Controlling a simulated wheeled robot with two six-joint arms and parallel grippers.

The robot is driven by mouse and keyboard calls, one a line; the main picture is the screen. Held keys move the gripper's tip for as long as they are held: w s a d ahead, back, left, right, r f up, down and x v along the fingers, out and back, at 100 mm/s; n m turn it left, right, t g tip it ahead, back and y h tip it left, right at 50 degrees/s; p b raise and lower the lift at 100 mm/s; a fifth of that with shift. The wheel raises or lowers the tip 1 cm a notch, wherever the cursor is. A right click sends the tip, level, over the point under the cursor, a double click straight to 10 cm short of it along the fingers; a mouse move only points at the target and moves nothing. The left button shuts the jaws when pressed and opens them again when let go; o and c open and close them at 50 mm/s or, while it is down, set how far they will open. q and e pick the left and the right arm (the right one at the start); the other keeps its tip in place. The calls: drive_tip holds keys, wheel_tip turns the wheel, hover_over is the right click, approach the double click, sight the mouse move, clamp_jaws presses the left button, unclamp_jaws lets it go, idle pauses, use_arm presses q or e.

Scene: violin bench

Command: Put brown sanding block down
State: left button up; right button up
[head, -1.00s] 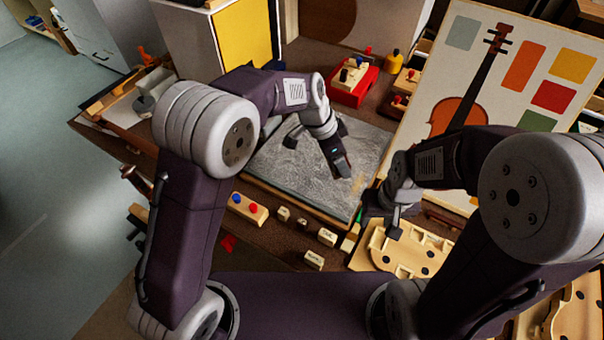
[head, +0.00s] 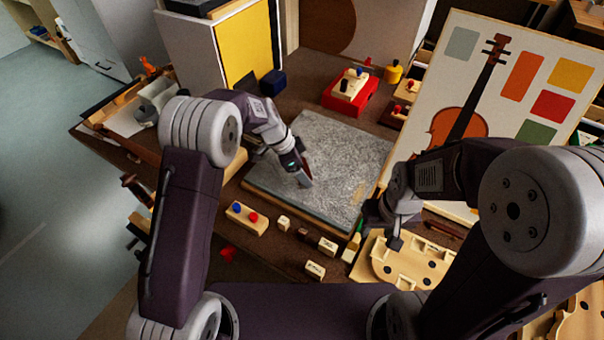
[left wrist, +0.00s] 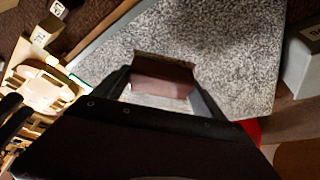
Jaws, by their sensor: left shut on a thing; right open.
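My left gripper (head: 302,178) is over the left middle part of a grey speckled slab (head: 345,150). In the left wrist view the gripper (left wrist: 163,88) is shut on the brown sanding block (left wrist: 160,78), which sits between the two fingers with the slab behind it. I cannot tell whether the block touches the slab. In the head view the gripper largely hides the block. My right gripper (head: 385,225) is open at the slab's lower right, above a pale wooden violin-shaped form (head: 425,262).
A red box (head: 350,92) stands behind the slab, with a dark blue block (head: 272,83) to its left. A wooden holder with blue and red knobs (head: 247,214) and several small labelled blocks lie in front. A violin board (head: 520,90) stands at right. Much of the slab is bare.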

use_arm(q)
wheel_tip(320, 180, down, 3)
drive_tip(key=shift+f, duration=0.15)
drive_tip(key=o, duration=1.1)
drive_tip(key=shift+r, duration=0.5)
drive_tip(key=v, duration=1.1)
drive_tip(key=shift+s+a+r+p, duration=0.1)
drive_tip(key=shift+a+r+p, duration=0.05)
drive_tip(key=shift+r+p, duration=0.15)
